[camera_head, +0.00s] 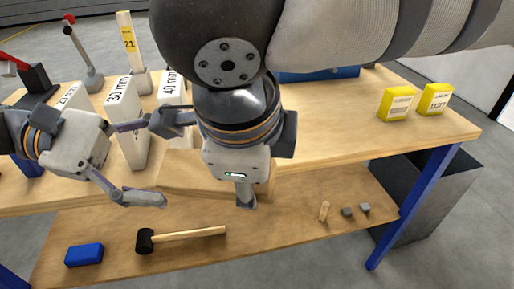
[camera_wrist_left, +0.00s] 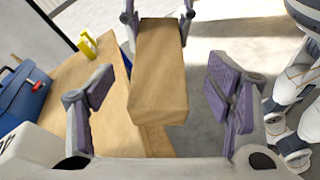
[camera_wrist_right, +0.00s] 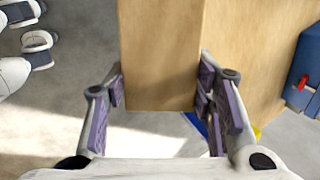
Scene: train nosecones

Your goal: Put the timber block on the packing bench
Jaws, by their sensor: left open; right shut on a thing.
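The timber block (camera_head: 185,180) is a plain light-wood block at the bench's front edge, partly hidden by my right gripper (camera_head: 245,195). My right gripper is shut on it; in the right wrist view its fingers press both sides of the block (camera_wrist_right: 160,55). My left gripper (camera_head: 145,163) is open at the block's left end. In the left wrist view the block's near end (camera_wrist_left: 158,75) lies between its spread fingers, apart from both. The packing bench (camera_head: 340,130) has a wooden top and blue legs. I cannot tell whether the block touches it.
White numbered blocks (camera_head: 122,125) stand on the bench's left side. Yellow boxes (camera_head: 396,104) stand at the right, with a blue case (camera_head: 318,74) at the back. The lower shelf holds a mallet (camera_head: 185,236) and a blue box (camera_head: 85,254). A dark bin (camera_head: 425,205) stands at the right.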

